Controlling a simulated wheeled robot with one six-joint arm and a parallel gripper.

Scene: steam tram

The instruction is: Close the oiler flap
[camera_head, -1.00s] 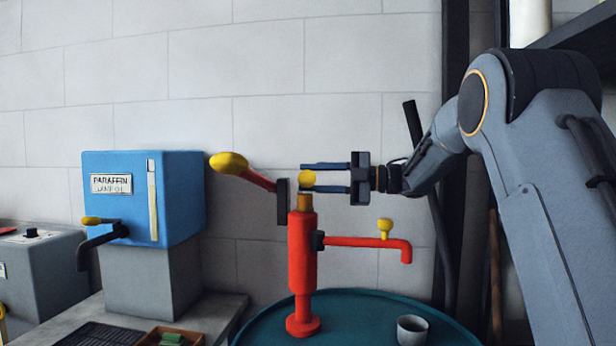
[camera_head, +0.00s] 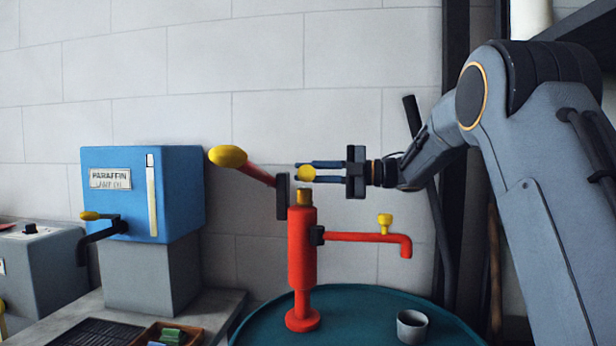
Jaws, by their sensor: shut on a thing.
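A red hand pump (camera_head: 302,250) stands upright on a teal drum top (camera_head: 370,302). A short brass cup (camera_head: 304,198) is at its top. Just above the cup is a round yellow piece (camera_head: 307,174), which looks like the oiler flap standing up. My gripper (camera_head: 308,170) reaches in from the right, level, with one finger above and one finger at the yellow piece. It is shut on that piece. The far sides of the fingers and any hinge are hidden.
The pump's red crank with a yellow grip (camera_head: 228,157) rises to the left. A red spout with a yellow tap (camera_head: 385,222) sticks out below my gripper. A grey cup (camera_head: 411,326) stands on the drum. A blue paraffin box (camera_head: 135,200) is at the left.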

